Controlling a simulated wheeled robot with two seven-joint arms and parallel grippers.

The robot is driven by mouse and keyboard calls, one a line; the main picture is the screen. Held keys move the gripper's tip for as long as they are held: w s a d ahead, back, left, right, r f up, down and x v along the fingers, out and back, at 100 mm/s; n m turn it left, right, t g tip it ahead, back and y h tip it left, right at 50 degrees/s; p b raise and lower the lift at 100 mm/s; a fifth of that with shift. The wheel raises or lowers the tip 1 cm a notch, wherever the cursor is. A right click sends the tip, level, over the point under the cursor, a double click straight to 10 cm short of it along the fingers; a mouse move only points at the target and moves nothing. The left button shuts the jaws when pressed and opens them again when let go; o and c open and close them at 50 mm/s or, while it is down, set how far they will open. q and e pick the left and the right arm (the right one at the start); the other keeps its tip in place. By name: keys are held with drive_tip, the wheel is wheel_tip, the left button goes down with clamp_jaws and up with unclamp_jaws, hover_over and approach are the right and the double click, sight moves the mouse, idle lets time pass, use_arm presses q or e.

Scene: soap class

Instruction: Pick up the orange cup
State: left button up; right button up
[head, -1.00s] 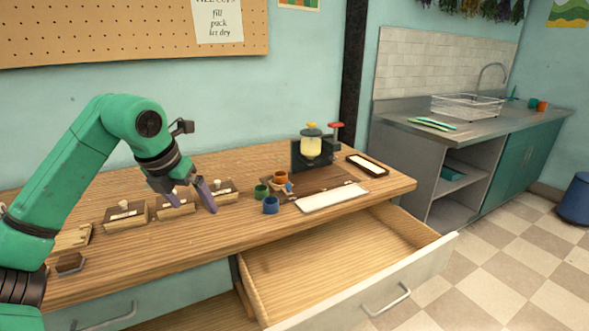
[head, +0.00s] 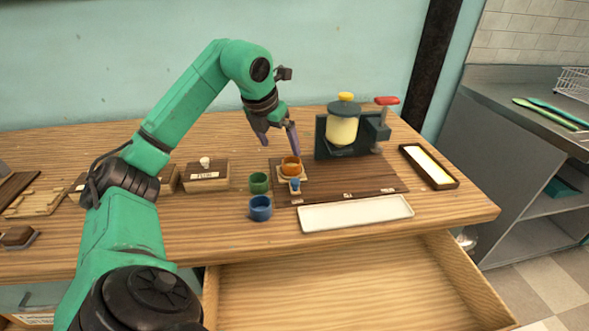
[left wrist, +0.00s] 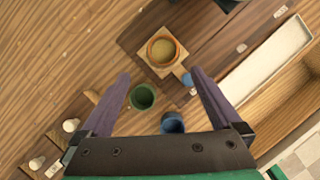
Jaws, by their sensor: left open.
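The orange cup (head: 291,166) stands upright on a small light wooden board on the dark wooden mat (head: 370,183). It also shows in the left wrist view (left wrist: 162,51), beyond the fingertips. My left gripper (head: 278,148) is open and empty, above and slightly behind the orange cup in the head view. Its two purple fingers show spread apart in the left wrist view (left wrist: 160,76). A green cup (head: 259,183) and a blue cup (head: 260,208) stand to the left of the orange cup. My right gripper is not in view.
A dark dispenser (head: 343,128) with a red-handled press stands right of the cups. A white tray (head: 355,212) lies in front of the mat. A small blue item (head: 295,186) sits just before the orange cup. An open drawer (head: 340,285) juts out below the table.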

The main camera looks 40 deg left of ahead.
sight(290, 161)
use_arm(q)
drive_tip(key=x, duration=0.4)
drive_tip(key=w+x, duration=0.1)
drive_tip(key=x, duration=0.4)
drive_tip(key=shift+d+r, duration=0.15)
drive_tip(key=shift+d, duration=0.1)
drive_tip(key=c, duration=0.3)
drive_tip(key=shift+r, duration=0.1)
drive_tip(key=c, duration=1.1)
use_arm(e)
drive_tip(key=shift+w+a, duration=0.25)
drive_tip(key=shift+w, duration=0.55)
